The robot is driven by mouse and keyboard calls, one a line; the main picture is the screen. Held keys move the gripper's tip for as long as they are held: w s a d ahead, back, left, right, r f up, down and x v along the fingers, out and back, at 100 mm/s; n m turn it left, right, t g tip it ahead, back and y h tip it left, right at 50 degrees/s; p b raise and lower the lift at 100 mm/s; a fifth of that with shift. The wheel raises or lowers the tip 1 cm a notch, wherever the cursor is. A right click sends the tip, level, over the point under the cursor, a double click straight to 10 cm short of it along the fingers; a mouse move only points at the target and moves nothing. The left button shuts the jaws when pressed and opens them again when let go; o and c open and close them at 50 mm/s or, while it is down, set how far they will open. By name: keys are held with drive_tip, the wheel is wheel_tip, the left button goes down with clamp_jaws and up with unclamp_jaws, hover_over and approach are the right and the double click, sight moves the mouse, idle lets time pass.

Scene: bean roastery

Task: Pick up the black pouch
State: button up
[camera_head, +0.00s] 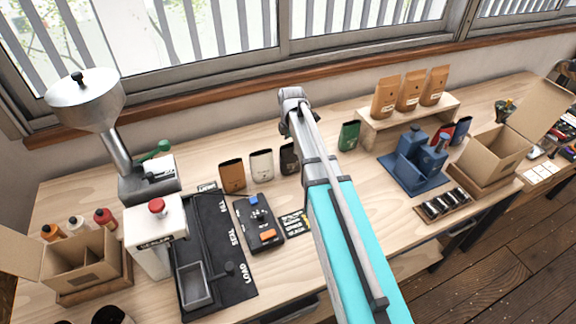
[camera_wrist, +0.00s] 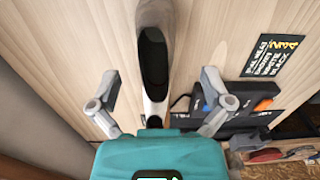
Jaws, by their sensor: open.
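The black pouch (camera_head: 288,160) stands upright on the table, at the right end of a row with a white pouch (camera_head: 262,166) and a brown pouch (camera_head: 232,177). My arm partly covers its right side in the head view. In the wrist view a dark, open-topped pouch with a greyish rim, seemingly the black pouch (camera_wrist: 153,62), lies ahead of my gripper (camera_wrist: 160,80). The two fingers are spread wide, one on each side of its line, and hold nothing. Contact with the pouch is not visible. The fingers are not clearly seen in the head view.
A printed card (camera_head: 294,222) and a control box (camera_head: 258,222) lie in front of the pouches. A green pouch (camera_head: 348,135) stands to the right, near a wooden riser (camera_head: 375,138) with several brown bags. A sealer (camera_head: 155,235) stands left. The window wall is behind.

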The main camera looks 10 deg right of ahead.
sight(291, 150)
drive_tip(key=shift+w+f+b, duration=0.15)
drive_tip(key=shift+f+b, duration=1.8)
drive_tip(key=shift+f, duration=0.25)
drive_tip(key=c, duration=0.9)
